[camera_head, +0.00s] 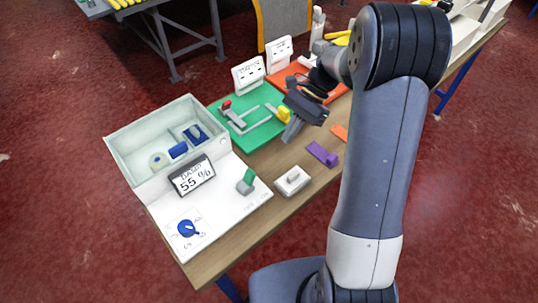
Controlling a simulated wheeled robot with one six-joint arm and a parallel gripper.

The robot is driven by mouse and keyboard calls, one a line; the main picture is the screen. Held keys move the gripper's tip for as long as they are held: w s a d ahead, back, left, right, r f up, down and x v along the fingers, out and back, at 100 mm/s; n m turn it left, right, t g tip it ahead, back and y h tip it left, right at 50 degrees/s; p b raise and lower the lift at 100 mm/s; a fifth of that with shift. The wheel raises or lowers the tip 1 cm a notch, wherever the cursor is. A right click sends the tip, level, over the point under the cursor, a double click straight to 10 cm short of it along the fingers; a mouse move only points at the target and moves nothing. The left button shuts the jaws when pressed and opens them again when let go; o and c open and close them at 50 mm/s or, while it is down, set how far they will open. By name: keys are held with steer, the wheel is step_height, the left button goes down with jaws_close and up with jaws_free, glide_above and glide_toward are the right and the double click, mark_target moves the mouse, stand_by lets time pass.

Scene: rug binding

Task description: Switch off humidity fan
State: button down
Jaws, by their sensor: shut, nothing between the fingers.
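A pale open box (125,150) stands at the left of the bench. A dark display (192,175) on its front reads 55 %. A white panel (220,225) in front carries a blue round knob (189,229) and a grey switch with a green lever (247,182). The lever points up and to the right; I cannot read the labels beside it. No part is clearly marked as the fan; small blue parts (180,149) sit inside the box. My gripper (290,132) is shut and empty, tilted down above the bench, to the upper right of the switch, apart from it.
A white block (292,181) lies right of the panel, with a purple piece (322,154) beyond it. A green board (222,108) with a red-tipped clamp (228,105) and white sign cards (249,75) stand behind. Some bare wood (265,220) lies along the near edge.

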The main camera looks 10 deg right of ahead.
mark_target(249, 179)
steer(key=p+x, duration=0.1)
steer(key=x, duration=0.8)
steer(key=shift+s+a+f, duration=0.1)
steer(key=shift+a, duration=0.05)
steer(key=s+a, duration=0.1)
steer(key=a+r+p, duration=0.1)
steer(key=shift+s+a, duration=0.25)
steer(key=shift+s, duration=0.15)
steer(key=shift+s+a+r, duration=0.15)
steer(key=shift+a, duration=0.15)
steer(key=shift+p, duration=0.3)
